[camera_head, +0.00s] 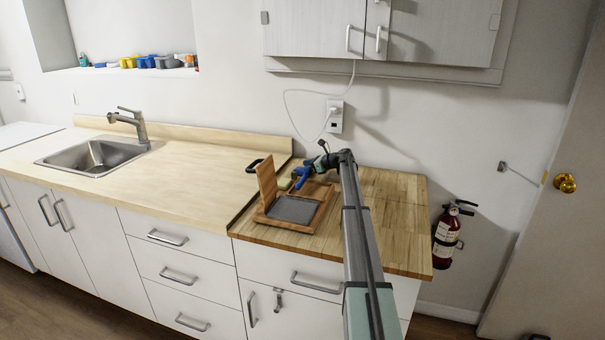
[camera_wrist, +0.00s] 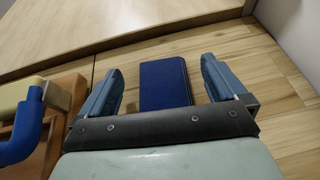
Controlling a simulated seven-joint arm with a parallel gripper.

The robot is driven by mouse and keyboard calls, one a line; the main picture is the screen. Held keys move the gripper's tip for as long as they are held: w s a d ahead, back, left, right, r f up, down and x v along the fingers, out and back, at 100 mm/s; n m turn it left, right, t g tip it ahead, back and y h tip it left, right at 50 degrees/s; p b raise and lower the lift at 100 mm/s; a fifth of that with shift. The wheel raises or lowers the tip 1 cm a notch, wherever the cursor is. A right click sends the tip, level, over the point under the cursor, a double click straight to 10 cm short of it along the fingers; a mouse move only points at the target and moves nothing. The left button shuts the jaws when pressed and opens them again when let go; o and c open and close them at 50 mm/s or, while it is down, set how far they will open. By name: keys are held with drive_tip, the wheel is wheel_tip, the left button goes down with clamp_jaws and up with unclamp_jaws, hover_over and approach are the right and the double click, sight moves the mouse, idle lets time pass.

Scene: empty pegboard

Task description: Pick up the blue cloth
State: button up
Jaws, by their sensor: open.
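The blue cloth (camera_wrist: 165,84) shows in the wrist view as a flat, dark blue rectangle on the wooden counter. My gripper (camera_wrist: 162,66) is open, with one finger on each side of the cloth and a gap between each finger and the cloth in the picture. The cloth's near end is hidden behind the gripper's dark crossbar. I cannot tell how high the fingers are above the counter. In the head view my arm reaches over the butcher-block counter, and I cannot make out the cloth there.
A wooden box with a raised lid (camera_head: 267,183) stands left of my arm. A blue and cream tool (camera_wrist: 22,140) is close to my gripper's left side. The wall (camera_wrist: 290,40) rises at the right. The butcher-block counter (camera_head: 395,215) is clear on the right.

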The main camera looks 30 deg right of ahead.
drive_tip(key=shift+x, duration=1.35)
drive_tip(key=c, duration=1)
drive_tip(key=shift+c, duration=0.3)
drive_tip(key=shift+r, duration=0.1)
